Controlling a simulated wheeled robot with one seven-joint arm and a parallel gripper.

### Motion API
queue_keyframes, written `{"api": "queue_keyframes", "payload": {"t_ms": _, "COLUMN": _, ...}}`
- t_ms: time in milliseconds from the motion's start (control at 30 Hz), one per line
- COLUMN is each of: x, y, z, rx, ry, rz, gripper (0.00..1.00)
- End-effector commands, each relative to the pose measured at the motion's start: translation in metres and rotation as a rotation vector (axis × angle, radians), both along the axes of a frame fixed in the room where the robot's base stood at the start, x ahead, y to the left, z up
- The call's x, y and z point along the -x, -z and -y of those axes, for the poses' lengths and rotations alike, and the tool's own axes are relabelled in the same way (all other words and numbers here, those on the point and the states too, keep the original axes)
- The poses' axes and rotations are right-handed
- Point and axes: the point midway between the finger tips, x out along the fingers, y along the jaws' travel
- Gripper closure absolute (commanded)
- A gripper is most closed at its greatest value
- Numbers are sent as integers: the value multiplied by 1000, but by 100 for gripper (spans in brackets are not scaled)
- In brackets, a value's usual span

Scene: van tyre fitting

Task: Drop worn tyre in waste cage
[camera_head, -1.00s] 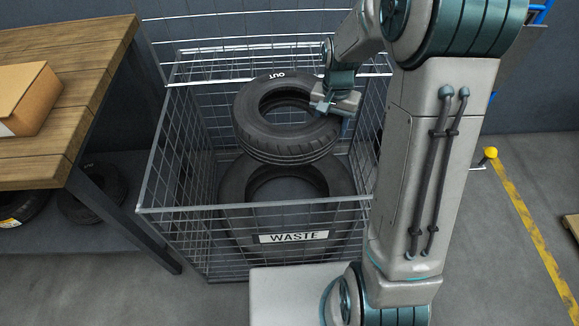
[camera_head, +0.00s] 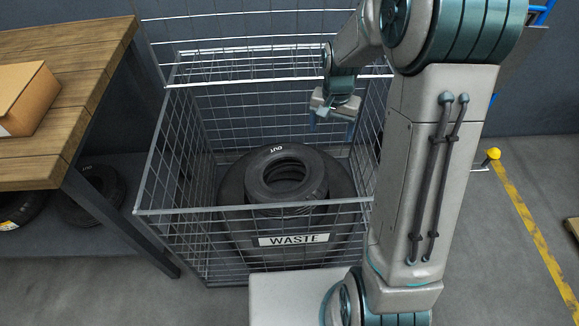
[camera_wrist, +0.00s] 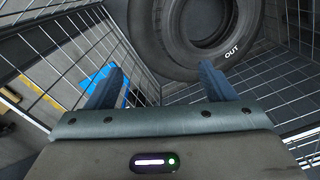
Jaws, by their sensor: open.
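The worn tyre (camera_head: 262,196), marked OUT, lies inside the wire waste cage (camera_head: 143,180), on top of a larger tyre (camera_head: 343,180). The cage has a WASTE label on its front. My gripper (camera_head: 331,125) is open and empty, above the tyre toward the back right of the cage. In the wrist view, my gripper's (camera_wrist: 160,85) two blue fingers are spread apart. The worn tyre (camera_wrist: 235,58) shows beyond them, apart from the fingers. Much of the larger tyre is hidden under the worn tyre.
A wooden bench (camera_head: 90,85) with a cardboard box (camera_head: 38,95) stands at the left, and tyres (camera_head: 95,195) lie beneath it. The cage's top rim and mesh walls surround my gripper.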

Motion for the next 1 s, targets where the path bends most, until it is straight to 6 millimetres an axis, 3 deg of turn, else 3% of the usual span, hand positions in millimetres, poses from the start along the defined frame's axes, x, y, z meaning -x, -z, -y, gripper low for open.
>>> {"api": "queue_keyframes", "payload": {"t_ms": 400, "x": -1, "y": -91, "z": 0, "rx": -1, "ry": 0, "rz": 8, "gripper": 23}}
{"api": "queue_keyframes", "payload": {"t_ms": 533, "x": -1, "y": -114, "z": 0, "rx": 0, "ry": 1, "rz": 7, "gripper": 23}}
{"api": "queue_keyframes", "payload": {"t_ms": 733, "x": -1, "y": -131, "z": 0, "rx": -1, "ry": 0, "rz": 4, "gripper": 23}}
{"api": "queue_keyframes", "payload": {"t_ms": 1000, "x": -1, "y": -133, "z": 0, "rx": -1, "ry": 0, "rz": 4, "gripper": 23}}
